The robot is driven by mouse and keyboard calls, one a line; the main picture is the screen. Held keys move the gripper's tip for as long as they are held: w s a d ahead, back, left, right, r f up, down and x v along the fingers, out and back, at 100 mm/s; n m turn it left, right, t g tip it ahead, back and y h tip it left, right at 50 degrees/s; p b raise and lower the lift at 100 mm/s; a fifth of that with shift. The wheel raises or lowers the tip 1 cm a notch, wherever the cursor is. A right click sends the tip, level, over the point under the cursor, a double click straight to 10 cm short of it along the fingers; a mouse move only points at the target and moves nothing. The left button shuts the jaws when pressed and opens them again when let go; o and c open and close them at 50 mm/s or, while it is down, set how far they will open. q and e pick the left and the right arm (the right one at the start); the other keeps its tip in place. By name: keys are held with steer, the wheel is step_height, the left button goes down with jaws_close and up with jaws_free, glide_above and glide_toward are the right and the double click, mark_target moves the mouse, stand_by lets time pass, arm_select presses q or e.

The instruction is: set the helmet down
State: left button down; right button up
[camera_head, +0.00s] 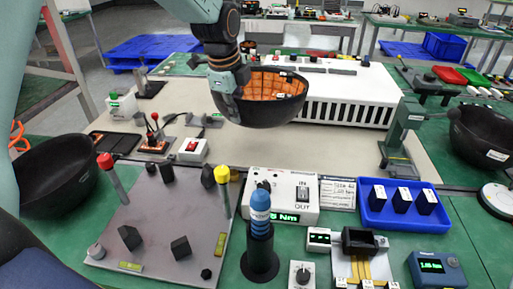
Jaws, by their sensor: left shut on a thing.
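A black helmet (262,113) with an orange padded inside hangs open side up over the beige bench mat, at the upper middle of the head view. My left gripper (230,100) comes down from above and is shut on the helmet's left rim. The helmet looks held above the mat, but I cannot tell how large the gap is. Another black helmet-like bowl (52,175) lies at the left edge, and one more (482,135) is at the right edge. My right gripper is not in view.
A white vented unit (350,100) stands behind the held helmet. In front are a grey plate (165,225) with red and yellow posts, a white torque meter (285,193) and a blue tray (375,213) of dark blocks. The beige mat (300,150) is clear in the middle.

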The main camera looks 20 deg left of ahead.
arm_select(q)
steer(key=x, duration=0.3)
steer(key=s+b+x, duration=0.1)
steer(key=x, duration=0.2)
steer(key=s+x, duration=0.1)
steer(key=x, duration=0.2)
steer(key=shift+a+f+b, duration=0.35)
steer(key=shift+a+f, duration=0.05)
steer(key=shift+f, duration=0.25)
steer(key=shift+w+f, duration=0.25)
steer(key=shift+s+d, duration=0.1)
steer(key=shift+s, duration=0.15)
steer(key=c, duration=1.4)
jaws_free()
steer(key=shift+w+f, duration=0.1)
steer(key=shift+f, duration=0.1)
steer(key=shift+o, duration=0.2)
steer(key=shift+r, duration=0.1)
